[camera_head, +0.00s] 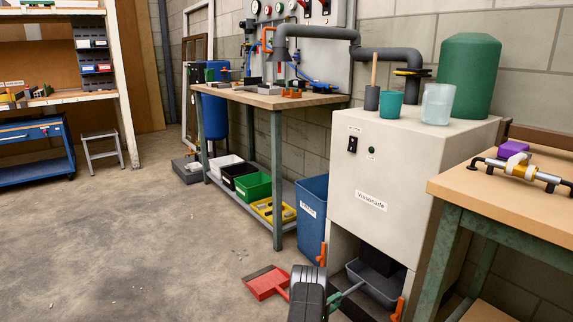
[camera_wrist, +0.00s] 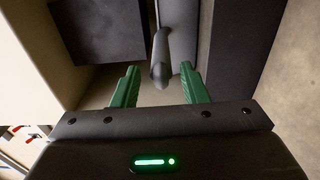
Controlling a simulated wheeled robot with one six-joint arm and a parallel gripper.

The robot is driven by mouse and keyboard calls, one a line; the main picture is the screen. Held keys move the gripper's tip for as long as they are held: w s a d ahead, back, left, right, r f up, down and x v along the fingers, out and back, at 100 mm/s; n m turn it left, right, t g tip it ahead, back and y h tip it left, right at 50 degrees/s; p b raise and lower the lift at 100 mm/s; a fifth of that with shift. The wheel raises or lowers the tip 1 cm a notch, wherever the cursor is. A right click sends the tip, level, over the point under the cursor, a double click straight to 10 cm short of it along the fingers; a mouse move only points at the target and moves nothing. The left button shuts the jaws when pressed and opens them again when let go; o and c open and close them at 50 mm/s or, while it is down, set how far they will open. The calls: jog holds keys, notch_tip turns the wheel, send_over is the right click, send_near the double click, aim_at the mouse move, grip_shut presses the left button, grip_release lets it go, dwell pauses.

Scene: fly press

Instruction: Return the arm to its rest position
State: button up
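My gripper (camera_wrist: 160,68) has two green fingers standing apart, with empty gaps beside them. In the wrist view a grey rod with a rounded end (camera_wrist: 160,73) shows between and beyond the fingertips; I see no finger touching it. In the head view my dark arm is low at the bottom, in front of the white cabinet (camera_head: 350,225). A green finger (camera_head: 346,294) of mine reaches toward the cabinet's lower opening, beside a grey bin (camera_head: 386,292). The rest of the arm is out of the picture.
An orange handle (camera_head: 321,254) stands on the opening's left side, another (camera_head: 398,309) on its right. A blue bin (camera_head: 312,215) is left of the cabinet. A red dustpan (camera_head: 265,283) lies on the floor. A wooden bench (camera_head: 520,190) stands right. The left floor is mostly clear.

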jog(key=p+v, duration=0.4)
jog(key=v, duration=0.8)
jog(key=b+x, duration=0.5)
jog(key=x, duration=0.9)
jog(key=shift+w+d+f+b, duration=0.1)
jog(key=shift+w+d+b, duration=0.05)
jog(key=shift+d+b, duration=0.2)
jog(key=r+v, duration=0.1)
jog(key=v, duration=1.8)
jog(key=shift+a, duration=0.5)
jog(key=shift+w, duration=0.15)
jog(key=shift+r, duration=0.2)
